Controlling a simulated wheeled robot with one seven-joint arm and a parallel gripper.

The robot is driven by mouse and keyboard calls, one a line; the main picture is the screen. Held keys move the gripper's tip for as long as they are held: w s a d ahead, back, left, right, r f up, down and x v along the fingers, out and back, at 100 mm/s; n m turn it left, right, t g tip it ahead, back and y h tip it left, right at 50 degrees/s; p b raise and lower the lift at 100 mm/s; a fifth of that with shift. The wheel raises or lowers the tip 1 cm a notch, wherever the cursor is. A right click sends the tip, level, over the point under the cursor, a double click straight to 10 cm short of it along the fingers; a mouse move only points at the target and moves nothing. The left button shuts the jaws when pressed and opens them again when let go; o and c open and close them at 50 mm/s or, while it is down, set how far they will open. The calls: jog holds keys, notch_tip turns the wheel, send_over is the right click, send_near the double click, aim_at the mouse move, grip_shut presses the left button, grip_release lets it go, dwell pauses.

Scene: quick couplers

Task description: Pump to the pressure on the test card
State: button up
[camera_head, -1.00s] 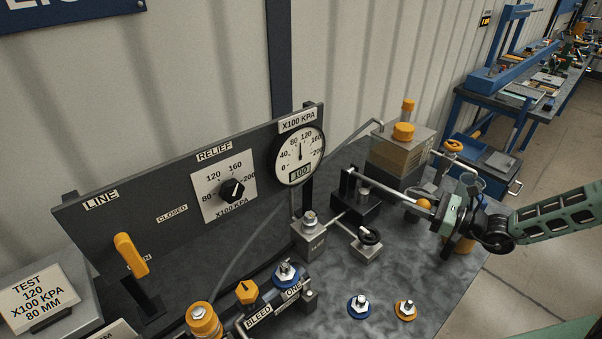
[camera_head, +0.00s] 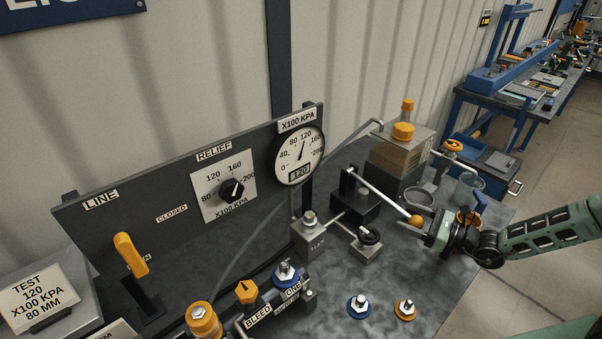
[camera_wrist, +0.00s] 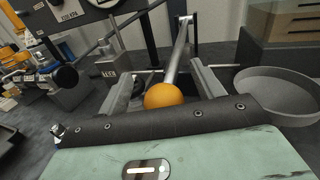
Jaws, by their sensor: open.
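The test card (camera_head: 40,298) at the lower left reads TEST 120 X100 KPA 80 MM. The pressure gauge (camera_head: 299,156) on the panel has its needle tilted right of upright, near the 120 mark; its small digital digits are hard to read. The pump lever (camera_head: 385,200) slopes down to the right from the pump block (camera_head: 352,207) and ends in an orange ball (camera_head: 416,221). My gripper (camera_head: 428,230) is at the ball. In the wrist view the ball (camera_wrist: 170,94) lies between my open fingers (camera_wrist: 168,88), with gaps at its sides.
The orange line lever (camera_head: 130,254) stands left on the panel, beside the relief knob (camera_head: 231,189). The bleed knob (camera_head: 246,292) and couplers (camera_head: 360,306) are in front. A grey round dish (camera_wrist: 280,95) lies close right of my fingers.

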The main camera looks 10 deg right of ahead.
jog(key=shift+v, duration=3.5)
